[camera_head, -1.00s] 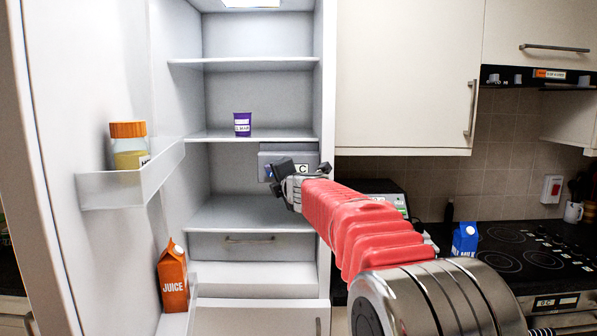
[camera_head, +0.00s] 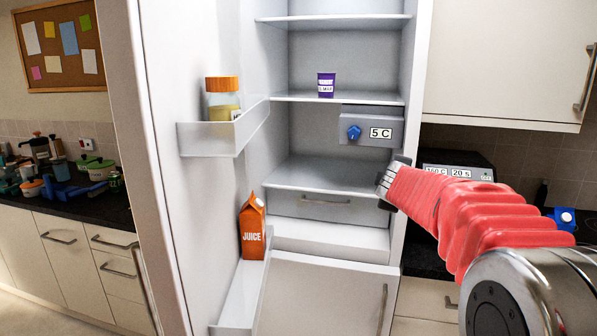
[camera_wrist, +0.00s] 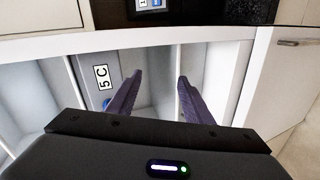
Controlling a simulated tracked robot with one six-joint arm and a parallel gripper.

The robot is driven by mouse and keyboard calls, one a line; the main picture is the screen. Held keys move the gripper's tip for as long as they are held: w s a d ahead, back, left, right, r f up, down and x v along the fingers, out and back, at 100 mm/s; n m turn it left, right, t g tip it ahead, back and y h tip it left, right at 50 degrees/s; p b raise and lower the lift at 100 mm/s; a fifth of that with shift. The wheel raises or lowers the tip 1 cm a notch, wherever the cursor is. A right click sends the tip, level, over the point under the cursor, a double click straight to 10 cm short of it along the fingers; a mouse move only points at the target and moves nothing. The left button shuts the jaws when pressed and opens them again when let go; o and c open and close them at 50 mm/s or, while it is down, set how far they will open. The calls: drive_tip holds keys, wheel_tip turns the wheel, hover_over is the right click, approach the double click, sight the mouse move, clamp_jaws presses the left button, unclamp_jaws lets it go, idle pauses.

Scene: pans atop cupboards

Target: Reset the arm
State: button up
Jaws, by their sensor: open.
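My gripper (camera_head: 389,182) is at the end of my red-sleeved arm, at the right side of the open fridge in the head view. In the wrist view my gripper (camera_wrist: 157,88) shows two dark fingers spread apart with nothing between them. Behind the fingers the wrist view shows the fridge interior and a grey panel (camera_wrist: 93,65) reading "5 C". That panel with its blue knob (camera_head: 354,132) also shows in the head view, apart from my gripper.
The fridge door stands open at left, with a jar (camera_head: 223,99) and an orange juice carton (camera_head: 252,228) in its racks. A purple cup (camera_head: 326,85) stands on a fridge shelf. A blue carton (camera_head: 564,219) is partly hidden behind my arm. A worktop with pots (camera_head: 95,167) is at far left.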

drive_tip(key=s+f+m+g, duration=0.3)
drive_tip(key=s+f+m, duration=0.15)
drive_tip(key=s, duration=0.65)
drive_tip(key=s+f+m+g, duration=0.35)
drive_tip(key=s+f, duration=0.25)
drive_tip(key=s, duration=0.4)
drive_tip(key=s+a+f+m+y, duration=0.1)
drive_tip(key=s+a, duration=0.2)
drive_tip(key=s, duration=0.5)
drive_tip(key=s+a+f+m+g+y, duration=0.1)
drive_tip(key=s+a, duration=0.3)
drive_tip(key=s, duration=0.5)
drive_tip(key=s+a+f+m+y, duration=0.1)
drive_tip(key=s+a+f+m, duration=0.1)
drive_tip(key=s, duration=0.6)
drive_tip(key=shift+s+a+f+m+y, duration=0.4)
drive_tip(key=shift+a+f, duration=0.3)
drive_tip(key=shift+a, duration=0.15)
